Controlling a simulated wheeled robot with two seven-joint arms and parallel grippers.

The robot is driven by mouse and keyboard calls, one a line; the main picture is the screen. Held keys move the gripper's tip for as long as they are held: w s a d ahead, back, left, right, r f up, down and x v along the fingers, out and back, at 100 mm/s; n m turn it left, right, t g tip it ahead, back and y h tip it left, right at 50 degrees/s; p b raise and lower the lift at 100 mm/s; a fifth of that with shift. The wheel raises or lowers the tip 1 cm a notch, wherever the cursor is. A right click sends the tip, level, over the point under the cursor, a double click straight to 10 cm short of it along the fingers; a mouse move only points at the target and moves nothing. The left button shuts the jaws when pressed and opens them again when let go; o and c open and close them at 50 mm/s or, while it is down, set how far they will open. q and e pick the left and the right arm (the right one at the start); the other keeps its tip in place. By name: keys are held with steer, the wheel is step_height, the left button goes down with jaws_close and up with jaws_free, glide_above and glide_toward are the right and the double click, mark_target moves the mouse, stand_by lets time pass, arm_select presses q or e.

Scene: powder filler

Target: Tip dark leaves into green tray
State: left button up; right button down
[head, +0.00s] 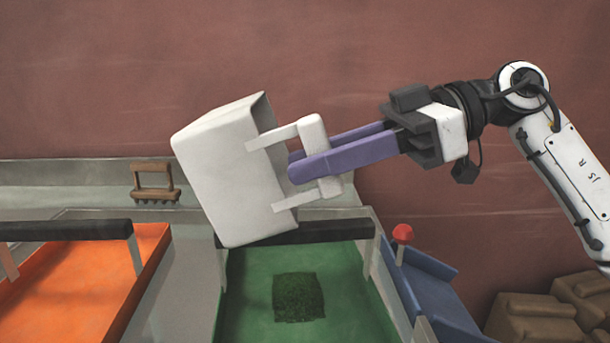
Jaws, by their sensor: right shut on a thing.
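My right gripper (296,170), with purple fingers, is shut on the handle of a white bin (222,175). The bin is held tilted in the air above the far end of the green tray (345,325). Its inside is mostly hidden from this view. A dark green patch of leaves (299,297) lies on the floor of the green tray, in front of and below the bin. My left gripper is not in view.
An orange tray (80,285) lies to the left, with a dark bar (65,230) across it. A brown rake-like tool (154,184) stands on the back ledge. A red knob (402,233) and blue chute (430,285) are right of the green tray. Brown sacks (535,318) lie lower right.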

mark_target(340, 194)
steer(key=shift+d+f+y+b, duration=0.5)
steer(key=shift+f+y+b, duration=0.25)
steer(key=shift+b, duration=0.35)
steer(key=shift+d+f+y+b, duration=0.5)
steer(key=shift+f+b, duration=0.35)
steer(key=shift+b, duration=0.2)
steer(key=shift+d+f+y+b, duration=0.1)
steer(key=shift+f+y+b, duration=0.15)
steer(key=shift+b, duration=0.1)
steer(key=shift+d+f+y+b, duration=0.2)
steer(key=shift+d+y+b, duration=0.1)
steer(key=shift+y+b, duration=0.15)
